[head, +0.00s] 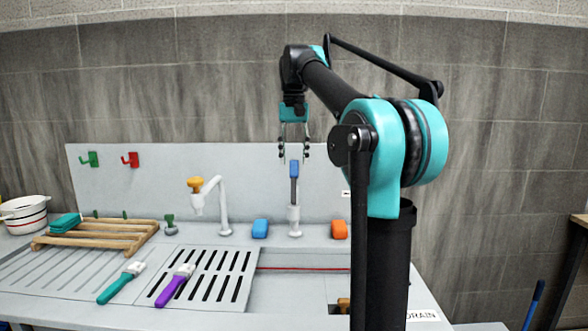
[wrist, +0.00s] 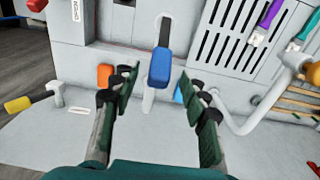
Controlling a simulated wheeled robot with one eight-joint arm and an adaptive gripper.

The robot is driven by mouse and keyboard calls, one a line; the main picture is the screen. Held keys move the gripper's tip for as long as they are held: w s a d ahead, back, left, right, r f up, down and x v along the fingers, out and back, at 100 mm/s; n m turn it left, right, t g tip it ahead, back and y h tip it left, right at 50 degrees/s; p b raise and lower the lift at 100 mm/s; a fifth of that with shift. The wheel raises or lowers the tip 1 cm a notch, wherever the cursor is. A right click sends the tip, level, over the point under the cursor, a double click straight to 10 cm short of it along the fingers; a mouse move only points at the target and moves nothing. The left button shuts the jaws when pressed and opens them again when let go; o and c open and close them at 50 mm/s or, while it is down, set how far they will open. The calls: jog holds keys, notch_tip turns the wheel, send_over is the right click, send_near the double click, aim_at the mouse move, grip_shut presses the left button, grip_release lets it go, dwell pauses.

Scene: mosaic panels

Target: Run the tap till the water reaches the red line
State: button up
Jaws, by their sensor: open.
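My gripper (head: 295,153) is open and empty, pointing down just above a lever with a blue grip (head: 294,169) that stands upright on a white base. In the wrist view the blue grip (wrist: 160,67) lies between my two fingers, with gaps on both sides. A white curved spout (head: 222,195) with an orange knob (head: 195,184) stands to the left. The red line (head: 305,268) runs along the inside of the sink's wall, below the lever. My arm hides its right end. No stream shows under the spout, and I cannot tell the water level.
A blue block (head: 260,228) and an orange block (head: 339,229) flank the lever's base. Teal (head: 120,283) and purple (head: 175,286) brushes lie on the left drainer. A wooden rack (head: 95,240) and stacked bowls (head: 24,213) stand farther left. A DRAIN label (head: 422,316) is at front right.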

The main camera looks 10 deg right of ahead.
aim_at(294, 167)
jog(key=shift+f, duration=2)
grip_shut()
